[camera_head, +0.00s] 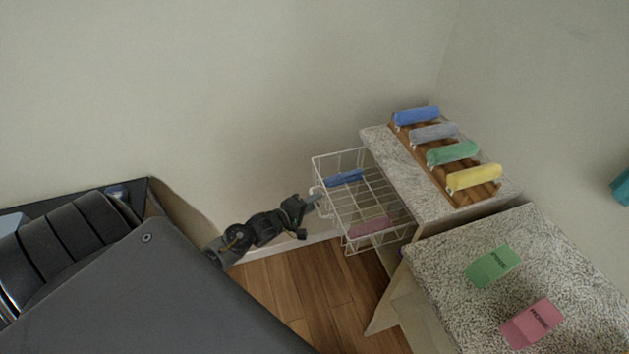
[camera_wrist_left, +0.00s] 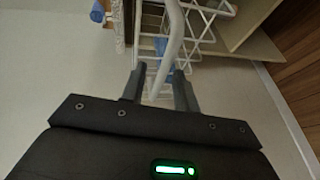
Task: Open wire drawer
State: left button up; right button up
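The white wire drawer (camera_head: 345,208) is pulled out from the granite-topped cabinet, with a blue towel (camera_head: 344,178) and a pink towel (camera_head: 370,227) in it. My left gripper (camera_head: 314,200) is at the drawer's front, on its left side. In the left wrist view, a curved white wire handle (camera_wrist_left: 173,38) runs between the two separated fingertips (camera_wrist_left: 160,72). Space shows between the fingers, and I see no clamping on the wire. The drawer's wire mesh (camera_wrist_left: 203,20) shows beyond. My right gripper is not in view.
A wooden rack (camera_head: 408,146) with blue, grey, green and yellow rolled towels is on the cabinet top. A lower granite counter (camera_head: 450,246) carries green and pink labelled pieces. Wood floor (camera_head: 315,285) is free below the drawer; a wall is behind.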

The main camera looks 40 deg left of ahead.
pick_arm(q)
jog(key=v, duration=1)
jog(key=shift+b, duration=0.4)
